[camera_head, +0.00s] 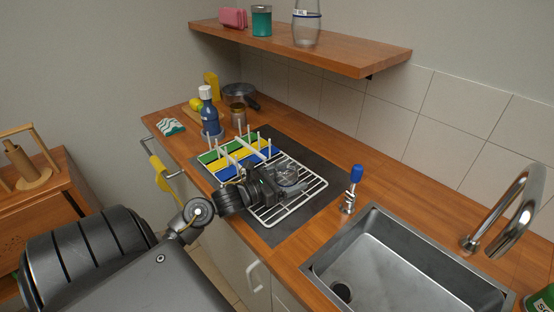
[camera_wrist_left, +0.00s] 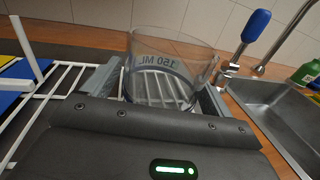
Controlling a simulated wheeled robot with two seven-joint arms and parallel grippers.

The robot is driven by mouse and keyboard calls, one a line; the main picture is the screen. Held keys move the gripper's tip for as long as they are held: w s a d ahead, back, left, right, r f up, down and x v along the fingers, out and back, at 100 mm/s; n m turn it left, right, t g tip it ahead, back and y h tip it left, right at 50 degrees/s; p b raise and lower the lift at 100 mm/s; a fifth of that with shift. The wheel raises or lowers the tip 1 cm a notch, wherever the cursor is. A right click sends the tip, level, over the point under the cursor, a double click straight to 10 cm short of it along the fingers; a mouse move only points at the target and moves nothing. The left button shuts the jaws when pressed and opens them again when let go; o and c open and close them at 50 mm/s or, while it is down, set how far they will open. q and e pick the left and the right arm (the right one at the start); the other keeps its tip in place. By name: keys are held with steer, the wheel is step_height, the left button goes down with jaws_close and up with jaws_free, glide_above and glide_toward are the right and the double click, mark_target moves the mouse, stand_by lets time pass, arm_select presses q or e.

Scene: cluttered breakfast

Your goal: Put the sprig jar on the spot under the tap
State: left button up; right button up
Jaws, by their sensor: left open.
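A clear glass jar marked "150 ML" (camera_wrist_left: 170,62) stands on the white wire drying rack (camera_head: 297,208); it also shows in the head view (camera_head: 287,174). I see no sprig in it. My left gripper (camera_head: 281,183) is open around the jar, one finger on each side, in the left wrist view (camera_wrist_left: 160,95); I cannot tell whether they touch it. The tap (camera_head: 512,208) arches over the right end of the steel sink (camera_head: 400,262). The basin floor looks empty, with a dark drain at its near left. My right gripper is not in view.
Coloured boards (camera_head: 232,158) fill the rack's left part. A blue bottle (camera_head: 209,115) and amber jar (camera_head: 238,117) stand behind it. A wooden shelf (camera_head: 300,46) holds a glass carafe (camera_head: 306,26). A green container (camera_head: 541,300) is far right.

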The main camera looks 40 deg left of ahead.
arm_select(q)
steer(key=b+v, duration=0.2)
steer(key=v, duration=0.8)
steer(key=shift+s+a+b, duration=0.1)
steer(key=shift+s+b, duration=0.25)
steer(key=shift+b, duration=0.05)
steer(key=shift+s+a+r, duration=0.15)
steer(key=shift+s, duration=0.5)
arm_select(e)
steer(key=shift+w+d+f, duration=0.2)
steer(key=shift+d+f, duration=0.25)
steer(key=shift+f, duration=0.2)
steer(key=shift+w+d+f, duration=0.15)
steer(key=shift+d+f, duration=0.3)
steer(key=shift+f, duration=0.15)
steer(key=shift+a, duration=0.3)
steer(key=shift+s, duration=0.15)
